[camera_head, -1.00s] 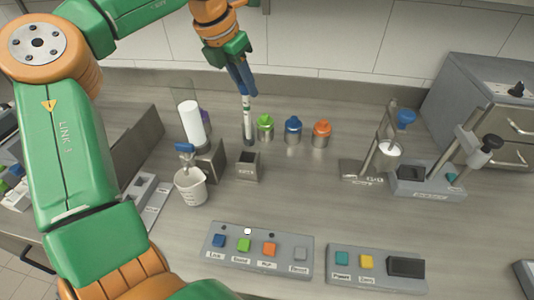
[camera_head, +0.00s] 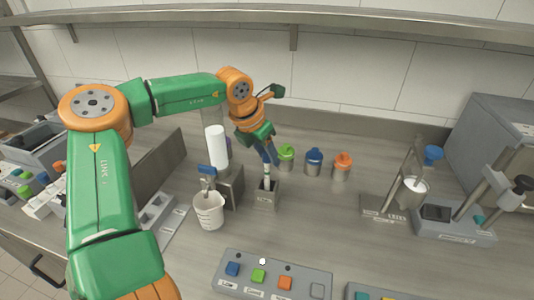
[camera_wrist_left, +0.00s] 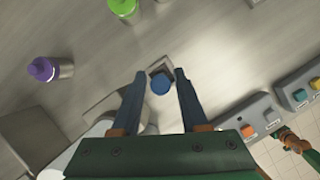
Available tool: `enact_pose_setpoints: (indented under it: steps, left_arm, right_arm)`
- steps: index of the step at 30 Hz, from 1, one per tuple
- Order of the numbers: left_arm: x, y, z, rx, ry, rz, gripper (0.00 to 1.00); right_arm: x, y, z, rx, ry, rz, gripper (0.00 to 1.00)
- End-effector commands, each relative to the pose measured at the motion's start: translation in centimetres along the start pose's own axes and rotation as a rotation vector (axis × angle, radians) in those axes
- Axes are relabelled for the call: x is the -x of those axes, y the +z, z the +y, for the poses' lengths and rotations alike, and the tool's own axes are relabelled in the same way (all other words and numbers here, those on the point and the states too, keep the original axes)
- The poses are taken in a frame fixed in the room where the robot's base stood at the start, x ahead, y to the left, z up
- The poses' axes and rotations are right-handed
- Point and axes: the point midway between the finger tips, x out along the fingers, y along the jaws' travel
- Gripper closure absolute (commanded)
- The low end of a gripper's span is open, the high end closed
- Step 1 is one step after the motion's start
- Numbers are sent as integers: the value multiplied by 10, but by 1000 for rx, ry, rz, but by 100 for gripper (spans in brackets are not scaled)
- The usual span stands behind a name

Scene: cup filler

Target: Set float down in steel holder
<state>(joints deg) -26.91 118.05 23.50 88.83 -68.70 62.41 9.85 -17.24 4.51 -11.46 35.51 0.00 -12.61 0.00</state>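The float (camera_head: 267,180) is a slim, pale stick. It stands in the small steel holder (camera_head: 265,199), its lower end hidden inside. My left gripper (camera_head: 269,158) is above the holder, at the float's upper part. In the left wrist view, its two fingers (camera_wrist_left: 160,75) are apart, with a gap on either side of the float's round blue top (camera_wrist_left: 160,84). The holder's dark opening shows just behind that top.
A measuring jug (camera_head: 208,212) stands left of the holder, near a white cylinder (camera_head: 216,145). Capped bottles in green (camera_head: 286,157), blue (camera_head: 314,161) and orange (camera_head: 342,165) stand to the right. A button panel (camera_head: 272,276) lies in front.

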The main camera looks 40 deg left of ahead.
Motion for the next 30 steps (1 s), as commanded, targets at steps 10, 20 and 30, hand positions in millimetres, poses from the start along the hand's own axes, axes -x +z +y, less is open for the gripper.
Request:
enact_pose_setpoints:
  steps: [10, 20, 30]
  left_arm:
    - [2, 1, 0, 0, 0, 0, 42]
    - [67, 2, 0, -1, 2, -7, 42]
    - [121, 1, 0, -2, 0, 0, 42]
  right_arm:
    - [2, -1, 0, 0, 0, 2, 50]
    - [-4, -1, 0, 0, 1, 2, 50]
    - [-3, -1, 1, 0, 1, 2, 50]
